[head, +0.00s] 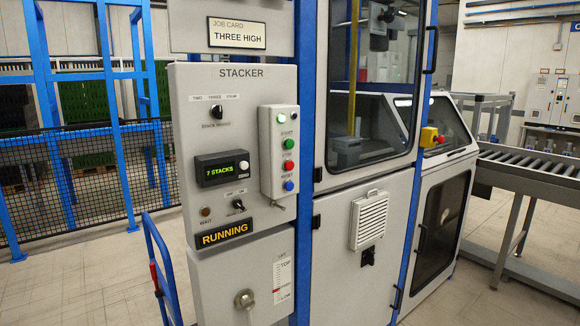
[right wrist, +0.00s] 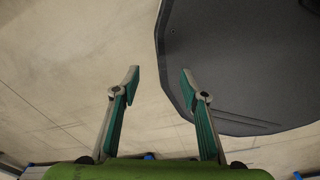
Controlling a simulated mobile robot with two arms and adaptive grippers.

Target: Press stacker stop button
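The grey STACKER panel (head: 240,73) faces me in the middle of the head view. A pale button box (head: 266,160) on its right side holds a green button (head: 289,143) at the top, the red stop button (head: 288,166) in the middle and a blue button (head: 289,186) below. The red button is in plain sight with nothing touching it. A RUNNING sign (head: 224,233) glows amber. My right gripper (right wrist: 160,72) shows in the right wrist view, fingers apart and empty above the pale floor. Neither gripper shows in the head view.
A red button on a yellow box (head: 430,137) sits on the machine at right. Selector knobs and a green-lit display (head: 222,168) are left of the button box. A blue rail (head: 158,260) stands low at left; a roller conveyor (head: 530,165) lies at right.

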